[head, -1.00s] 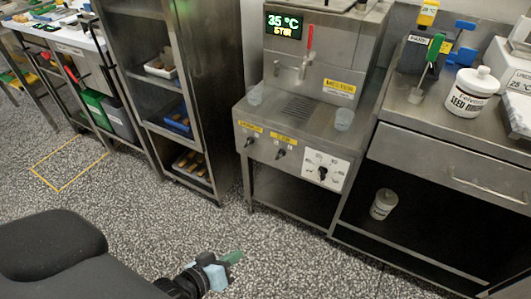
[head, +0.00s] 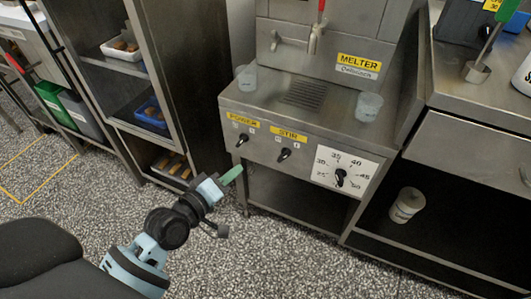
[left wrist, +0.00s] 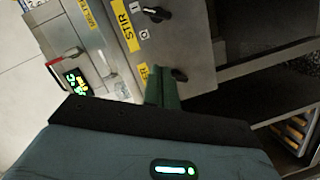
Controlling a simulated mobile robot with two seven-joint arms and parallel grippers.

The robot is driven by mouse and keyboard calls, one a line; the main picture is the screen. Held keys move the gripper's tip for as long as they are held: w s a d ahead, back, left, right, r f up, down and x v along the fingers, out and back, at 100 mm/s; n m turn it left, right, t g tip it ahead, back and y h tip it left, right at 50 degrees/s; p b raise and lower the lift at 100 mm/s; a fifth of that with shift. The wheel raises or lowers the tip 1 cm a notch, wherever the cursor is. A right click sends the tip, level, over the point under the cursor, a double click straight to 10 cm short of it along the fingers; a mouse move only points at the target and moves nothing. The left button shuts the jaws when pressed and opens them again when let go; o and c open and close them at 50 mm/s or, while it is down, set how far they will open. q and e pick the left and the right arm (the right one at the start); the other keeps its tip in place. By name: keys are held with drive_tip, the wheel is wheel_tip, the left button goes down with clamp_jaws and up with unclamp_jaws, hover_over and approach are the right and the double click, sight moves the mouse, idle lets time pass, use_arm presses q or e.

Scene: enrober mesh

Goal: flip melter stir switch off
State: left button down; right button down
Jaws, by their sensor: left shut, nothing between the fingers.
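The stir switch (head: 284,154) is a black knob under a yellow STIR label (head: 288,133) on the melter's (head: 300,105) steel front panel. It also shows at the top of the left wrist view (left wrist: 156,14). Its handle looks slanted; I cannot tell which mark it points to. My left gripper (head: 232,175), with green fingers, is shut and empty. It is below and left of the stir switch, apart from it, in front of the panel's left end. My right gripper is not in view.
The power switch (head: 242,140) sits left of the stir switch, and a temperature dial (head: 340,178) sits right of it. Clear cups (head: 368,106) stand on the melter ledge. A shelf rack (head: 165,80) is at left. The lit display (left wrist: 76,82) is tilted and hard to read.

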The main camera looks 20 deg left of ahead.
sight(285, 155)
use_arm(q)
drive_tip(key=shift+w+a+r, duration=0.15)
drive_tip(key=shift+w+a, duration=0.1)
drive_tip(key=shift+w, duration=0.2)
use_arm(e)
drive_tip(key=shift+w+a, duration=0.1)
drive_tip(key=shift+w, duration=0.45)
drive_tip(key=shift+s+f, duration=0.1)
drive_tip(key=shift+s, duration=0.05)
